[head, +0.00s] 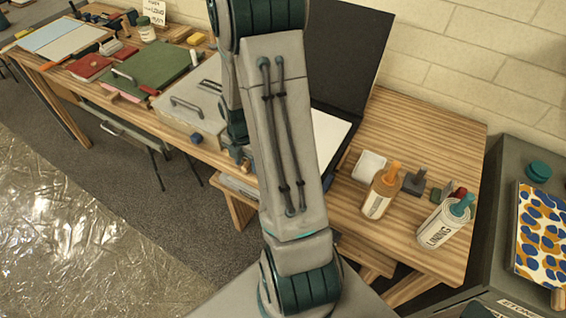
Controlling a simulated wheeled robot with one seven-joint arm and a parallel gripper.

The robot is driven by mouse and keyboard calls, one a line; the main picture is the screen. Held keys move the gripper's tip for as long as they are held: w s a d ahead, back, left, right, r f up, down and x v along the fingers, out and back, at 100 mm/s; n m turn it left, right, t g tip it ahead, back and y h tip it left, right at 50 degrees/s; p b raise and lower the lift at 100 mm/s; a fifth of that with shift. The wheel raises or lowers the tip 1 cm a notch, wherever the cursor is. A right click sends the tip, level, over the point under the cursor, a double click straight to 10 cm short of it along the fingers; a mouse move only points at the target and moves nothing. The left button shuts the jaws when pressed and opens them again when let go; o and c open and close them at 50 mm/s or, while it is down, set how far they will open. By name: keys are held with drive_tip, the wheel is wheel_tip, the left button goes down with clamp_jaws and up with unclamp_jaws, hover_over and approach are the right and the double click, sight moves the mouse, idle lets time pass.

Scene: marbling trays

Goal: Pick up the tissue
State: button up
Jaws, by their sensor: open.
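A small white squarish item (369,166) lies on the wooden table, just behind the orange-capped bottle. It may be the tissue, but I cannot tell for sure from here. My arm rises through the middle of the head view and folds down behind itself. My gripper's fingers do not show; my own arm hides that area.
An orange-capped bottle (381,190) and a white bottle with a teal cap (444,222) stand near the front right of the table (398,130). Small dark blocks sit between them. A dark upright panel (350,60) stands behind. A grey cabinet (500,190) stands right.

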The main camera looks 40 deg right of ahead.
clamp_jaws()
